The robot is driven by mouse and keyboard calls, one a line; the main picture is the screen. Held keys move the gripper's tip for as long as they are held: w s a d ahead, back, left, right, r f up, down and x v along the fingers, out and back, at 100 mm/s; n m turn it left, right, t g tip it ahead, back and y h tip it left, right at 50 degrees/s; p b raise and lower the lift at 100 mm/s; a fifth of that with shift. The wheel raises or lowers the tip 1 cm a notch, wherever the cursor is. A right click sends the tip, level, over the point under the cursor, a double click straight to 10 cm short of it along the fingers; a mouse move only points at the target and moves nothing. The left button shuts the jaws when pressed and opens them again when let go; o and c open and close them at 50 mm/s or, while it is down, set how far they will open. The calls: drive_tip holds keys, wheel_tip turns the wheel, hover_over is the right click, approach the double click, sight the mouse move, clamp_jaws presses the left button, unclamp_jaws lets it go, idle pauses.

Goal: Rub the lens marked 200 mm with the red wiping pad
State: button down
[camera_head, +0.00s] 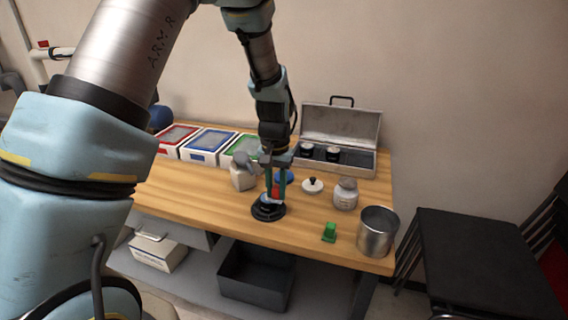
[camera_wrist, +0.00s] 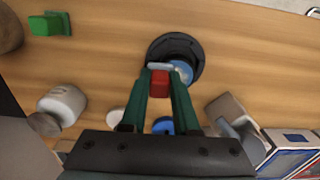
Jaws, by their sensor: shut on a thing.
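My gripper (camera_head: 276,188) points down over the table, its green fingers shut on the small red wiping pad (camera_head: 275,193). In the wrist view the pad (camera_wrist: 159,77) sits between the fingertips (camera_wrist: 160,82). A lens in a round black mount (camera_head: 268,211) lies on the table right under the pad. In the wrist view, the mount (camera_wrist: 192,45) shows beyond the fingertips, with bluish glass partly hidden by the pad and fingers. I cannot tell whether the pad touches the glass. No 200 mm mark is readable. Two dark lenses (camera_head: 333,154) stand in the open case.
A green pad (camera_head: 329,232) and a metal cup (camera_head: 378,232) are at the right front. A jar (camera_head: 346,193), a white lid (camera_head: 312,185), a blue item (camera_head: 284,177) and a grey-white bottle (camera_head: 242,178) surround the gripper. The open metal case (camera_head: 342,123) and coloured boxes (camera_head: 208,145) stand behind.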

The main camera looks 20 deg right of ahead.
wheel_tip(320, 180, up, 3)
drive_tip(key=shift+w+r+p, duration=0.1)
drive_tip(key=shift+p, duration=0.6)
drive_tip(key=shift+r+p, duration=2)
drive_tip(key=shift+r, duration=0.6)
drive_tip(key=shift+f, duration=0.1)
